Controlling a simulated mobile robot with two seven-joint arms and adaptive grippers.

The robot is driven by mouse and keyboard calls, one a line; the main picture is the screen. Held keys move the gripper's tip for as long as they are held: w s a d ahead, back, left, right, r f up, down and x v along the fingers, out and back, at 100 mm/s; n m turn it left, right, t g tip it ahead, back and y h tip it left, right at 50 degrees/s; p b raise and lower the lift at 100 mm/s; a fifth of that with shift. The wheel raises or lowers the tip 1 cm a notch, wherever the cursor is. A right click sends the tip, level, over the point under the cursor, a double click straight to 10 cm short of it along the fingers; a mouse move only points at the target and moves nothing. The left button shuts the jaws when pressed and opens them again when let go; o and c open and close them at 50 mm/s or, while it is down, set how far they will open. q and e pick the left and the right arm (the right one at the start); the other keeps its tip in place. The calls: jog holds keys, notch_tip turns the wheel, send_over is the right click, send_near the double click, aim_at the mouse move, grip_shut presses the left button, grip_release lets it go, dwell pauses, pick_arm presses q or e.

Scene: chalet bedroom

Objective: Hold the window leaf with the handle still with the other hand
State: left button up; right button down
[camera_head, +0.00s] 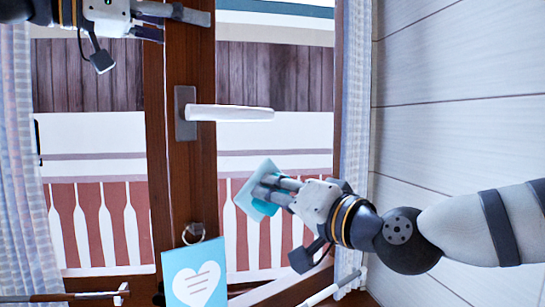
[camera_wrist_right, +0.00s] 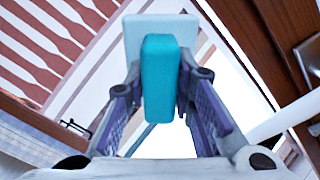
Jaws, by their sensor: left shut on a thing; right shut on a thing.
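The brown wooden window leaf (camera_head: 190,160) runs vertically through the head view. Its white lever handle (camera_head: 232,113) points right, level, from a dark plate. My left gripper (camera_head: 180,22) is at the leaf's upper part, above the handle. It is shut on the leaf's wooden frame; the exact contact is hard to see. My right gripper (camera_head: 268,190) is below and right of the handle, in front of the glass, apart from the handle. It is shut on a teal block with a pale pad (camera_head: 250,185). In the right wrist view the teal block (camera_wrist_right: 160,80) sits between the fingers.
A blue card with a white heart (camera_head: 196,282) is at the bottom, below a metal ring (camera_head: 193,232) on the frame. Checked curtains hang at left (camera_head: 20,170) and right (camera_head: 353,140). A white plank wall (camera_head: 450,110) is on the right.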

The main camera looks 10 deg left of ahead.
jog(key=shift+w+a, duration=0.15)
jog(key=shift+w, duration=0.05)
jog(key=shift+w+a, duration=0.15)
jog(key=shift+a, duration=0.05)
jog(key=shift+w+a, duration=0.1)
jog(key=shift+a, duration=0.05)
dwell(0.5)
jog(key=shift+w+a, duration=0.25)
jog(key=shift+w+a, duration=0.15)
dwell(0.4)
jog(key=shift+w+a, duration=0.15)
jog(key=shift+a, duration=0.05)
jog(key=shift+w, duration=0.1)
dwell(0.4)
jog(key=w+d, duration=0.4)
jog(key=w, duration=0.1)
jog(key=shift+w+d, duration=0.3)
jog(key=shift+d, duration=0.05)
dwell(0.4)
